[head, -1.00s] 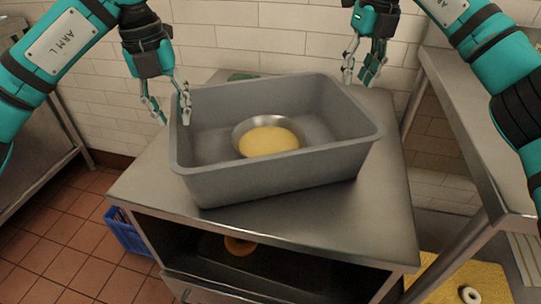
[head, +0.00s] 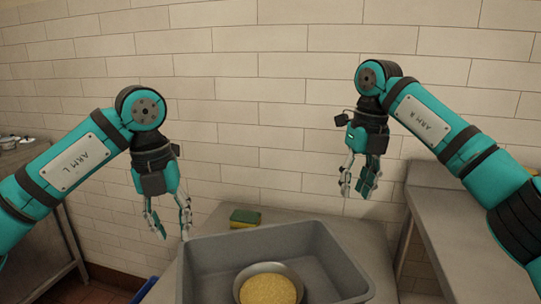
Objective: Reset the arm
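My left gripper (head: 171,220) hangs open and empty, fingers down, at the left edge of the grey bin. My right gripper (head: 357,185) hangs fingers down, open and empty, above and to the right of the bin. The grey bin (head: 345,268) stands on the metal table, its lower part cut off by the frame. Inside the bin is a round metal bowl (head: 243,279) filled with something yellow.
A green and yellow sponge (head: 245,217) lies on the metal table (head: 372,236) behind the bin. A metal counter (head: 450,205) stands at the right, and another (head: 35,225) at the left. A white tiled wall (head: 265,110) runs behind everything.

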